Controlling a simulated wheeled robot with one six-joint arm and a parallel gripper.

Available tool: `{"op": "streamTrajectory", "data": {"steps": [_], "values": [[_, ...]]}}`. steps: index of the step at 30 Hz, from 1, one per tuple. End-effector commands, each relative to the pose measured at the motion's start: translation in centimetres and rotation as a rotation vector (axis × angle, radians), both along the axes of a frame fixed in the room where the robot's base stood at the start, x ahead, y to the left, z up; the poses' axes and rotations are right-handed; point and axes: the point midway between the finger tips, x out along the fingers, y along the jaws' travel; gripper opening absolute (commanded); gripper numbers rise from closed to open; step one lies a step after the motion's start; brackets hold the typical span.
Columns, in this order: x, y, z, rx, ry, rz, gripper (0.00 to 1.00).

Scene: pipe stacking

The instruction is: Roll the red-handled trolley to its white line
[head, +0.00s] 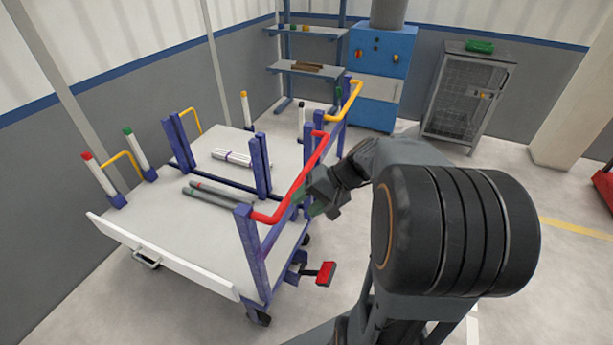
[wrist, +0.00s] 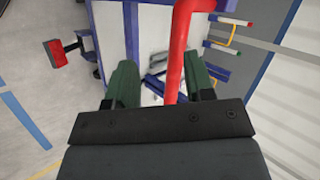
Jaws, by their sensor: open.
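The red-handled trolley (head: 222,215) stands at the left, a pale deck with purple posts. Its red handle (head: 312,176) runs along its near right side and also shows in the wrist view (wrist: 177,45). My gripper (head: 314,204) is at the handle. In the wrist view its two green fingers (wrist: 161,66) are open, with the red bar between them, nearer the right finger. I cannot tell whether a finger touches it. A short white mark (head: 472,328) shows on the floor at the bottom right, partly hidden by my arm; I cannot tell whether it is the trolley's line.
Pipes (head: 207,196) lie on the trolley's deck. A red pedal (head: 326,273) sticks out at its lower right. A yellow-handled frame (head: 345,102) stands just behind. A blue cabinet (head: 378,75) and a wire cage (head: 464,98) line the back wall. Floor at the right is open.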

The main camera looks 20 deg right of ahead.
Motion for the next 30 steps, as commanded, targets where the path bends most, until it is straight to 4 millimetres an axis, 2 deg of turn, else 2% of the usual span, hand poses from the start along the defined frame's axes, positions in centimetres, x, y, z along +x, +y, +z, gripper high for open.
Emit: {"op": "streamTrajectory", "data": {"steps": [1,6,9,12,16,30], "values": [[1.4,-2.2,-1.0,0.100,-0.034,-0.074,0.48],[4.3,-8.9,-1.2,0.332,-0.221,-0.263,0.48],[5.0,-11.9,-1.2,0.399,-0.312,-0.341,0.48],[5.5,-13.5,-1.2,0.432,-0.369,-0.383,0.48],[6.7,-13.2,-1.4,0.445,-0.394,-0.399,0.48],[12.9,-7.4,-3.0,0.446,-0.391,-0.397,0.48]]}}
